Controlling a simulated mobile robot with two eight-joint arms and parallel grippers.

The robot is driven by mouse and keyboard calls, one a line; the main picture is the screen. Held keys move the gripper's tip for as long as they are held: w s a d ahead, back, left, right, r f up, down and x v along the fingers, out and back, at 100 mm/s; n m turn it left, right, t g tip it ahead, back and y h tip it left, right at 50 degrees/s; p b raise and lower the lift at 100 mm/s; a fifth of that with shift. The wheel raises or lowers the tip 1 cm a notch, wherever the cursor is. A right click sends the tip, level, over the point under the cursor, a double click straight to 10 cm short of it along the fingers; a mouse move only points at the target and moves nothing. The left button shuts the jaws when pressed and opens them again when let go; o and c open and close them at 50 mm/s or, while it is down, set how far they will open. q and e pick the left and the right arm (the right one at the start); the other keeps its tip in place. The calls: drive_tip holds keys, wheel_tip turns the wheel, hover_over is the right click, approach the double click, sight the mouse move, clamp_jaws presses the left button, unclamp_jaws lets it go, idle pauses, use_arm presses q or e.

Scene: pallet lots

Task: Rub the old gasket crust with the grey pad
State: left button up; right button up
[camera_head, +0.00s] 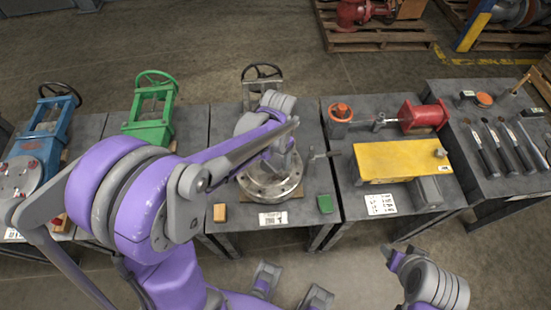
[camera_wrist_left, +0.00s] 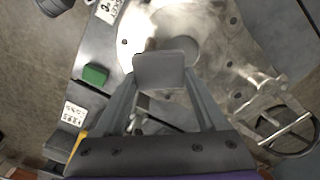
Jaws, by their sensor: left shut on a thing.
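The grey pad (camera_wrist_left: 160,70) is clamped between the fingers of my left gripper (camera_wrist_left: 160,84) in the left wrist view. It is over the round metal flange (camera_wrist_left: 215,22) of the valve on the middle table. A small brown patch (camera_wrist_left: 150,44), perhaps the old gasket crust, shows just beyond the pad's edge. I cannot tell whether the pad touches the flange. In the head view my left gripper (camera_head: 283,158) reaches over the flange (camera_head: 268,190), and the arm hides part of the valve.
A green block (camera_head: 325,203), an orange block (camera_head: 220,212) and a label (camera_head: 272,218) lie at the table's front. A handwheel (camera_head: 262,72) stands behind. A green valve (camera_head: 150,110) is left; a yellow box (camera_head: 400,162) and tools (camera_head: 505,145) are right.

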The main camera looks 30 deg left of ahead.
use_arm(q)
drive_tip(key=shift+r+p, duration=0.65)
drive_tip(key=shift+r, duration=0.65)
drive_tip(key=shift+f, duration=0.1)
